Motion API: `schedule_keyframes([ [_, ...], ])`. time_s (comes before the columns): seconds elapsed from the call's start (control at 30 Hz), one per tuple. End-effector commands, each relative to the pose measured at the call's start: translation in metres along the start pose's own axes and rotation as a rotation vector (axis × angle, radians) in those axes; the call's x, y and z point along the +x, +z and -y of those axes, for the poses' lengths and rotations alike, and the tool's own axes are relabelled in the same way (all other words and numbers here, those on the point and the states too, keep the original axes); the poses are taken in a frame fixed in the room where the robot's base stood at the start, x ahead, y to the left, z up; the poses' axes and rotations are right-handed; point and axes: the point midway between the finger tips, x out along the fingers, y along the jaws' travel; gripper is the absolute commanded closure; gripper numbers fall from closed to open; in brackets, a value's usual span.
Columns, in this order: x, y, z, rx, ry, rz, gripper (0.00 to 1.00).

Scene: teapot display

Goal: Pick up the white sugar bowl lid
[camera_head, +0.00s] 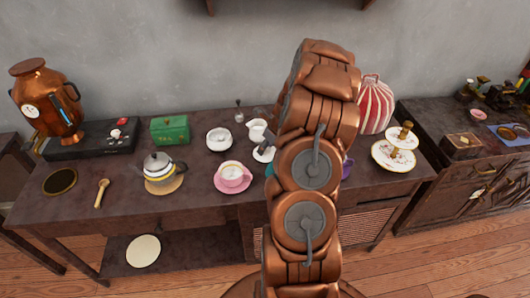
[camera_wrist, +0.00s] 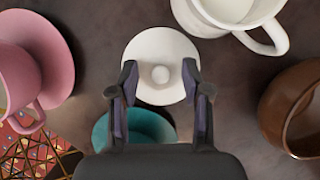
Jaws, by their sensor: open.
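The white sugar bowl lid (camera_wrist: 160,48) lies on the dark tabletop in the wrist view, round with a small knob at its middle. In the head view the lid (camera_head: 263,154) shows partly, just left of my arm. My gripper (camera_wrist: 160,78) is open, with its two dark fingers on either side of the knob, over the lid's left and right parts. I cannot tell whether the fingers touch it. In the head view my arm hides most of the gripper. A white bowl (camera_head: 218,139) stands to the left at the back of the table.
A white jug (camera_wrist: 235,12) is close at upper right, a brown cup (camera_wrist: 295,110) at right. A teal dish (camera_wrist: 148,128) is partly under my gripper. A pink cup and saucer (camera_wrist: 50,60) are at left. A teapot (camera_head: 158,167) and green tin (camera_head: 169,130) stand further left.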

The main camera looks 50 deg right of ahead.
Motion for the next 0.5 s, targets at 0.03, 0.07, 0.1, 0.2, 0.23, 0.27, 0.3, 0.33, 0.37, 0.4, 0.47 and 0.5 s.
schedule_keyframes([
  [0.03,-0.0001,0.0001,0.0002,0.0,0.0,0.0,0.52],
  [0.07,-0.0003,0.0001,0.0003,0.0,-0.001,0.0,0.52],
  [0.1,-0.0004,0.0002,0.0003,-0.001,-0.001,0.0,0.52],
  [0.2,-0.0005,0.0002,0.0004,-0.001,-0.001,0.0,0.6],
  [0.23,-0.0005,0.0002,0.0004,-0.001,-0.001,0.0,0.63],
  [0.27,-0.0006,0.0002,0.0004,-0.001,-0.001,0.001,0.66],
  [0.3,-0.0006,0.0002,0.0004,-0.001,-0.001,0.001,0.71],
  [0.33,-0.0006,0.0002,0.0004,-0.001,-0.001,0.001,0.74],
  [0.37,-0.0006,0.0002,0.0005,-0.001,-0.001,0.001,0.77],
  [0.4,-0.0007,0.0002,0.0004,-0.001,-0.001,0.001,0.81],
  [0.47,-0.0007,0.0002,0.0005,-0.001,-0.001,0.001,0.87],
  [0.5,-0.0007,0.0002,0.0005,-0.001,-0.001,0.001,0.91],
])
